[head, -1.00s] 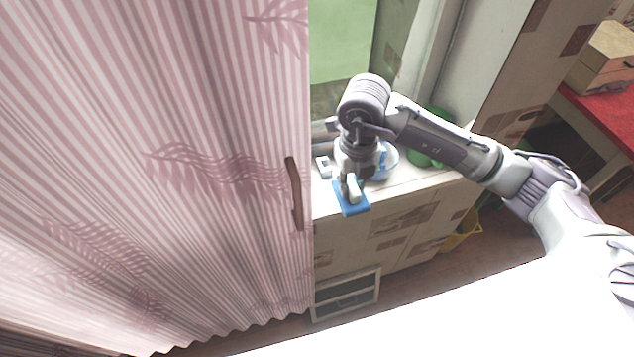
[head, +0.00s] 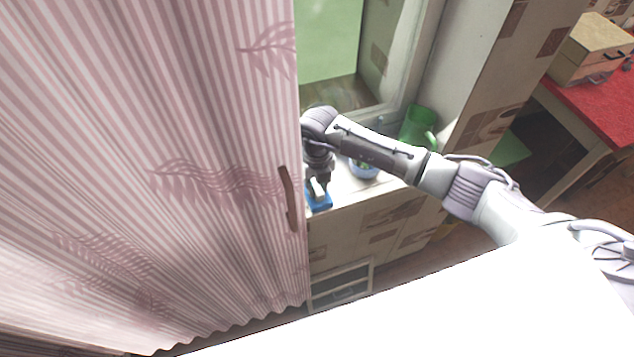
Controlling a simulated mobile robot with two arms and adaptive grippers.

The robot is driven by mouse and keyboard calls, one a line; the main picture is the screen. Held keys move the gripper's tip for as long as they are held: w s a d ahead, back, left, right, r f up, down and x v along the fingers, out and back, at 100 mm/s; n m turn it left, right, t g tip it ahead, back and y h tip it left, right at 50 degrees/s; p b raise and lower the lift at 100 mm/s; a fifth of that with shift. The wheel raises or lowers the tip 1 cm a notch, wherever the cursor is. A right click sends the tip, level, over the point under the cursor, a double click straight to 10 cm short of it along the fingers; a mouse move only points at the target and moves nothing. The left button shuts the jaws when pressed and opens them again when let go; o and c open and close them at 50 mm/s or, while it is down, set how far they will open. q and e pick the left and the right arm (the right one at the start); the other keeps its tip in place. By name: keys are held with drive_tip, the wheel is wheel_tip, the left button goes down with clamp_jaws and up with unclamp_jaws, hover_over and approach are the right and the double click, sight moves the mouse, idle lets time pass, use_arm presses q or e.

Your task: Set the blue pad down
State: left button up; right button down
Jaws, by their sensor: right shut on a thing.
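The blue pad (head: 320,203) shows at the front edge of the white windowsill counter (head: 347,190), close beside the striped curtain. My right gripper (head: 319,190) points down and is shut on the pad. The pad is partly hidden by the gripper. I cannot tell whether the pad touches the counter or is held just above it. My left gripper is not in view.
A pink striped curtain-like door (head: 150,170) with a brown handle (head: 288,198) fills the left. A blue bowl (head: 364,169) and a green mug (head: 418,127) stand on the counter. A wooden box (head: 595,50) sits on a red table (head: 600,100) at right.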

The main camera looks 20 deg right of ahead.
sight(317, 186)
drive_tip(key=shift+f, duration=0.15)
drive_tip(key=c, duration=1)
unclamp_jaws()
drive_tip(key=shift+r, duration=0.2)
drive_tip(key=shift+r, duration=0.2)
drive_tip(key=shift+r+b, duration=2.1)
drive_tip(key=shift+r, duration=3.65)
drive_tip(key=shift+s, duration=0.1)
